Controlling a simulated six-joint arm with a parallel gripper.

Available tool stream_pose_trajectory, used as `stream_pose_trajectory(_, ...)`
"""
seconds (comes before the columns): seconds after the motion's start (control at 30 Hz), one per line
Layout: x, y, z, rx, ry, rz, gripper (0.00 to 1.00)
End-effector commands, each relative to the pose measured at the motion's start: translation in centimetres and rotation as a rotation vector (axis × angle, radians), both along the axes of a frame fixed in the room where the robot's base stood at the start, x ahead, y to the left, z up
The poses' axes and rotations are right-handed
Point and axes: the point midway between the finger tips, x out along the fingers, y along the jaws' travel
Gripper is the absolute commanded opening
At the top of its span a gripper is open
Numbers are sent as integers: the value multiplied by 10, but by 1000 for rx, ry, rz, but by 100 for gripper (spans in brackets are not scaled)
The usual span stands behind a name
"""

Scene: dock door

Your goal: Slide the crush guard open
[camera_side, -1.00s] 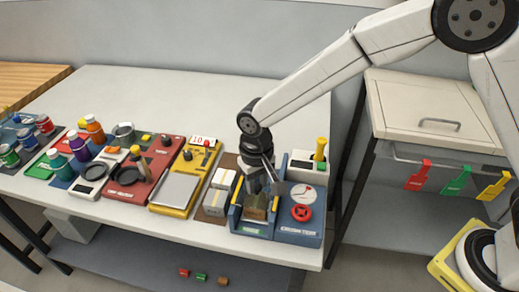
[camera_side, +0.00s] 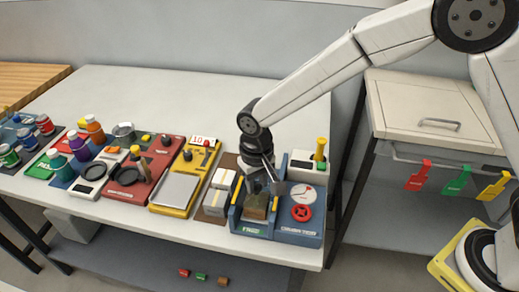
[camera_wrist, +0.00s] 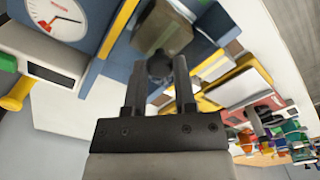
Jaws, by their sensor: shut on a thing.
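The blue crush tester (camera_side: 298,235) stands at the right end of the bench. It has a white dial, a red handwheel (camera_side: 301,213) and a bay on its left side. A brown box (camera_side: 256,206) sits in the bay; it also shows in the wrist view (camera_wrist: 163,28). My gripper (camera_side: 274,188) is over the bay's right side. In the wrist view its fingers (camera_wrist: 159,78) are shut on a dark round knob (camera_wrist: 158,64), which I take to be the crush guard's. The guard panel itself I cannot make out clearly.
White boxes on a brown board (camera_side: 217,193) stand just left of the tester. A yellow scale (camera_side: 178,188) and a red unit (camera_side: 143,170) lie further left. A white unit with a yellow-topped post (camera_side: 320,150) is behind the tester. The bench's back is clear.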

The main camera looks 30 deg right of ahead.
Motion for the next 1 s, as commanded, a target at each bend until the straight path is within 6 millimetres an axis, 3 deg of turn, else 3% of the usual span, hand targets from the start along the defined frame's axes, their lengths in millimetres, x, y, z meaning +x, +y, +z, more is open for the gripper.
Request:
stream_pose_trajectory(0.27,12,-11,1,0,-1,-4,0)
stream_pose_trajectory(0.7,71,-70,1,1,-4,-3,0)
stream_pose_trajectory(1.0,78,-76,1,0,-7,-1,0)
